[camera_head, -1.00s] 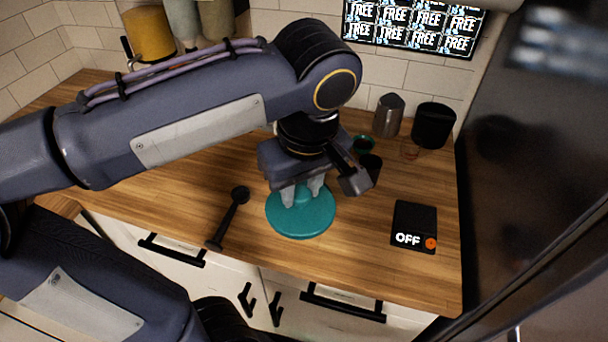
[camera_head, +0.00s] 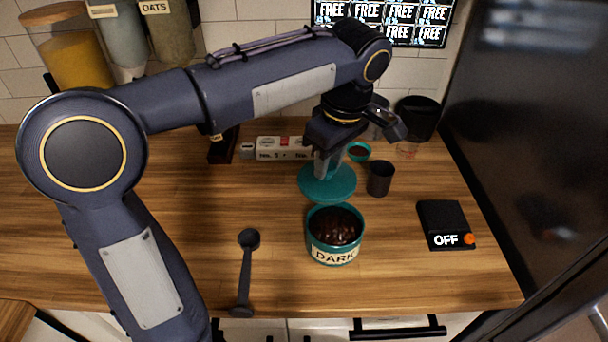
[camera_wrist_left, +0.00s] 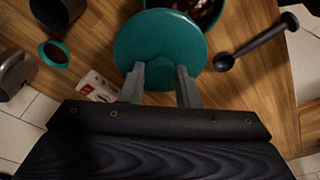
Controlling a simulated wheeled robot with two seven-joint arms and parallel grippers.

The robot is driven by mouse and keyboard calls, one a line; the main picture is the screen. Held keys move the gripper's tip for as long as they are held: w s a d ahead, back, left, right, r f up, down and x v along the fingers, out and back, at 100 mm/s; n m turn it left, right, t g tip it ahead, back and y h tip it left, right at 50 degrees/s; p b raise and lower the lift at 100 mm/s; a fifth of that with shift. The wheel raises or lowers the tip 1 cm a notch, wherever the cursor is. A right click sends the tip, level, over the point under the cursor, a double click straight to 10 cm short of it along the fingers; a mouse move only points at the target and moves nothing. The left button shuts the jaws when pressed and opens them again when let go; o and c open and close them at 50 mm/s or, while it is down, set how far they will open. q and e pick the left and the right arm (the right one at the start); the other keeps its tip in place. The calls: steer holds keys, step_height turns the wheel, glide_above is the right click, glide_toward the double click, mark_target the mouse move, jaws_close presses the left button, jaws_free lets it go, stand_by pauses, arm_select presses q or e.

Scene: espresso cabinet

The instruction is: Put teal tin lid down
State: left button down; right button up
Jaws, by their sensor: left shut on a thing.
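The round teal tin lid (camera_head: 328,187) is in my left gripper (camera_head: 327,164), whose fingers are shut on its raised knob. The lid is just behind the open teal tin (camera_head: 335,255), which is labelled DARK and holds dark beans. In the left wrist view the lid (camera_wrist_left: 150,38) partly covers the view of the tin (camera_wrist_left: 212,35). My left gripper's fingers (camera_wrist_left: 162,78) show there on either side of the knob. I cannot tell whether the lid touches the counter or hangs just above it. My right gripper is not in view.
A dark cup (camera_head: 380,180) stands right of the lid, with a small teal bowl (camera_head: 359,152) behind. A white box (camera_head: 270,148) lies at the back. A black scoop (camera_head: 246,275) lies left of the tin, a scale (camera_head: 442,222) right. The wooden counter (camera_head: 130,200) is clear at left.

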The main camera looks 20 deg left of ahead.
arm_select(q)
steer(key=w+a+f, duration=0.2)
steer(key=f, duration=0.2)
steer(key=w+a+f, duration=0.3)
steer(key=w+a+f+p, duration=0.1)
steer(key=w+a+f, duration=0.1)
steer(key=w+f, duration=0.1)
steer(key=shift+w+a+f, duration=0.1)
steer(key=shift+a+f, duration=0.3)
steer(key=shift+f, duration=0.45)
steer(key=shift+f, duration=0.2)
steer(key=c, duration=1.1)
jaws_free()
steer(key=shift+r, duration=0.1)
